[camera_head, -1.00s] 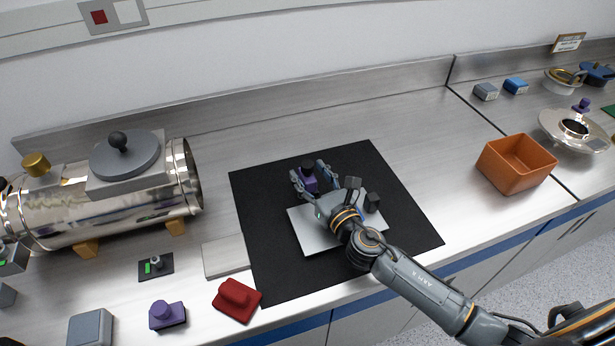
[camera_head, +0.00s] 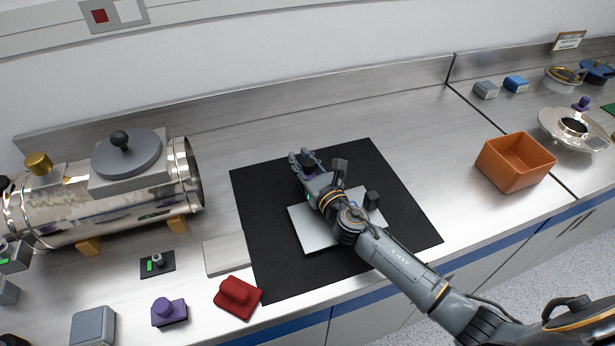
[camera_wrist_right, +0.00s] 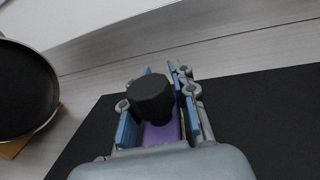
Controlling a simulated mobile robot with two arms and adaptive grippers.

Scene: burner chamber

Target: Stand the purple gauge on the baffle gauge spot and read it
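A purple block with a black knob (camera_head: 307,157), which looks like the purple gauge, is between the fingers of my right gripper (camera_head: 306,166) over the far left part of the black mat (camera_head: 268,262). In the right wrist view the two blue-padded fingers flank its purple body (camera_wrist_right: 162,136), and the black knob (camera_wrist_right: 152,99) faces the camera. Its underside is hidden, so I cannot tell whether it touches the mat. A light grey plate (camera_head: 310,236) with a small black block lies on the mat, partly under my right arm. No gauge spot marking is clear. My left gripper is not in view.
A shiny cylinder chamber (camera_head: 60,213) stands at the left. Nearby are a red handled block (camera_head: 238,297), another purple block (camera_head: 169,312), a grey block (camera_head: 93,327) and a flat plate (camera_head: 226,254). An orange bin (camera_head: 513,163) stands right; the counter behind the mat is clear.

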